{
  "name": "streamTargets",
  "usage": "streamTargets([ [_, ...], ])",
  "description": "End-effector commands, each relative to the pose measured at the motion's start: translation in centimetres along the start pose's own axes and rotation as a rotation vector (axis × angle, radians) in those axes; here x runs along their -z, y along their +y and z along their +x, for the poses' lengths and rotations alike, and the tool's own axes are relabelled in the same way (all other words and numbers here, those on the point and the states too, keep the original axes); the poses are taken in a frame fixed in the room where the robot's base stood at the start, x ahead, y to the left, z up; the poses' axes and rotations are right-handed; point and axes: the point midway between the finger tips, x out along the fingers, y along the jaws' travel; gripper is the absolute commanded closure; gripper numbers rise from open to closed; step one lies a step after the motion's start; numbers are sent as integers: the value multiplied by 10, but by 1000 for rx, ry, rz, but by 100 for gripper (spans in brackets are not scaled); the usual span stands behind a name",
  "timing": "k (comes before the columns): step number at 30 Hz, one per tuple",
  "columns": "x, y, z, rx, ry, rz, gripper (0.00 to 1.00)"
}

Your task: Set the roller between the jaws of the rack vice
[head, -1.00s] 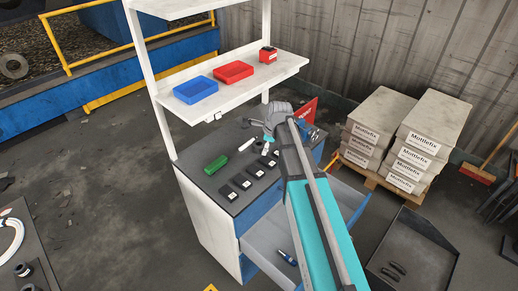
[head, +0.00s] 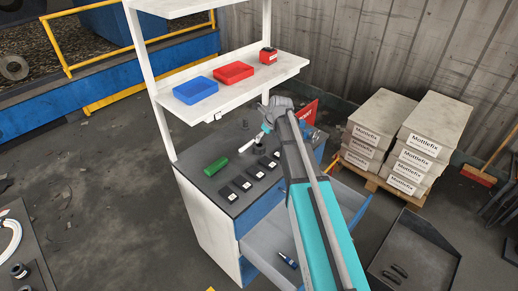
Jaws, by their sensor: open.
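My gripper (head: 264,130) is over the back of the grey workbench top (head: 207,180); its fingers are small and partly hidden by my wrist. A white rod-like thing (head: 247,146) lies at or just below the fingertips; I cannot tell whether they touch it. A green cylinder (head: 215,167) lies on the bench top to the left, apart from the gripper. I cannot tell which of these is the roller. Several dark square blocks with pale marks (head: 241,183) stand in a row along the front. I cannot make out the vice jaws for certain.
A shelf (head: 215,103) above the bench carries a blue bin (head: 195,90), a red bin (head: 233,72) and a small red box (head: 268,56). An open drawer (head: 262,238) below holds a blue tool (head: 287,260). Stacked boxes (head: 428,130) stand to the right.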

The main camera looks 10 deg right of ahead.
Motion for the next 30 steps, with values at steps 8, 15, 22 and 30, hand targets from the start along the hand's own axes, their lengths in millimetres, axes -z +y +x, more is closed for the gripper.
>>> streamTargets([
  [8,1,-1,16,0,0,0,0],
  [15,1,-1,23,1,1,0,0],
  [22,1,-1,22,1,1,0,0],
  [30,1,-1,28,0,1,-1,0],
])
